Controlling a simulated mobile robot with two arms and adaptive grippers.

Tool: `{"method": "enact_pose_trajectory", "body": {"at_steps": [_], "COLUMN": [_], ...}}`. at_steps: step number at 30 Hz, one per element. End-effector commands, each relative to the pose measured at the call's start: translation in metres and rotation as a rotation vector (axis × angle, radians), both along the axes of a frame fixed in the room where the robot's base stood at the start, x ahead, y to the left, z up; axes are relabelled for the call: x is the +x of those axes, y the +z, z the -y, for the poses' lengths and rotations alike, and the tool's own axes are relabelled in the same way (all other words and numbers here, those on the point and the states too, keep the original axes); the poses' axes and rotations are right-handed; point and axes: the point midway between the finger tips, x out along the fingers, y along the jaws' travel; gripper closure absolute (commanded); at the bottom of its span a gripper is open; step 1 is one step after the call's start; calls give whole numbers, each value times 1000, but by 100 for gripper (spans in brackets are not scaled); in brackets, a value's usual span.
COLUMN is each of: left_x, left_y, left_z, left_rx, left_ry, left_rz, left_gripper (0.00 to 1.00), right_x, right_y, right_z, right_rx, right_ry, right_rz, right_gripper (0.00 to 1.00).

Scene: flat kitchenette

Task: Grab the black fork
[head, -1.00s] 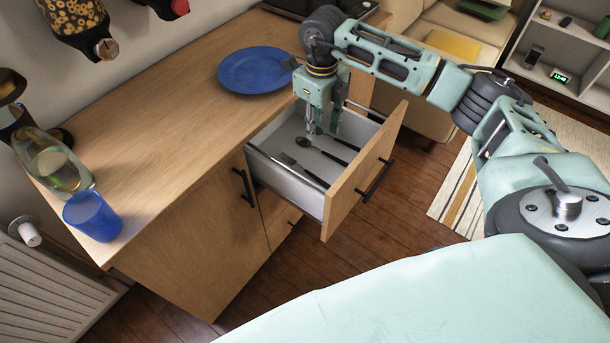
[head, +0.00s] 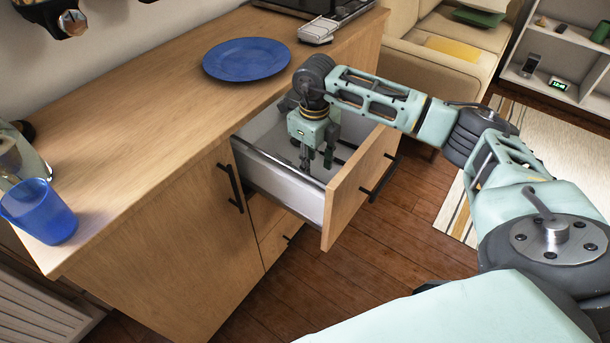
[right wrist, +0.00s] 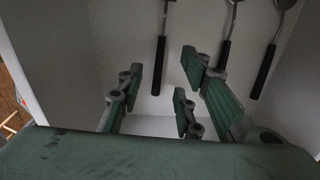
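My right gripper (head: 316,166) points down inside the open drawer (head: 281,182). Its fingers (right wrist: 167,95) are apart with nothing between their tips in the right wrist view. That view shows three utensils with black handles on the drawer floor beyond the fingers. The left utensil (right wrist: 160,55), probably the black fork, has its head cut off by the frame, so I cannot confirm it. Its handle lines up with the gap between the fingers. A middle utensil (right wrist: 225,52) and a spoon (right wrist: 266,70) lie to its right. In the head view the gripper and drawer side hide most of the cutlery.
The wooden counter (head: 130,125) holds a blue plate (head: 246,60) behind the drawer and a blue cup (head: 40,211) at the left. The drawer front (head: 358,190) and side walls close in the gripper. Open wooden floor (head: 410,230) lies to the right.

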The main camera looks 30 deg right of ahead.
Motion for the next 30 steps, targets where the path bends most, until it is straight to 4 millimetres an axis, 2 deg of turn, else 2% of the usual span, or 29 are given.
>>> {"method": "enact_pose_trajectory", "body": {"at_steps": [7, 15, 26, 30], "left_x": [6, 9, 7, 6], "left_y": [9, 13, 11, 11], "left_z": [1, 1, 0, 0], "left_rx": [-1, 0, 0, 1], "left_ry": [1, 2, 2, 2], "left_rz": [8, 10, 7, 5], "left_gripper": [34, 34, 34, 34], "right_x": [-3, -2, -2, -2], "right_y": [-39, -44, -44, -43], "right_z": [-1, -1, -1, -1], "right_rx": [0, 0, 0, 0], "right_ry": [1, 1, 1, 1], "right_rz": [-5, -1, -1, -1], "right_gripper": [67, 67, 99, 100]}}
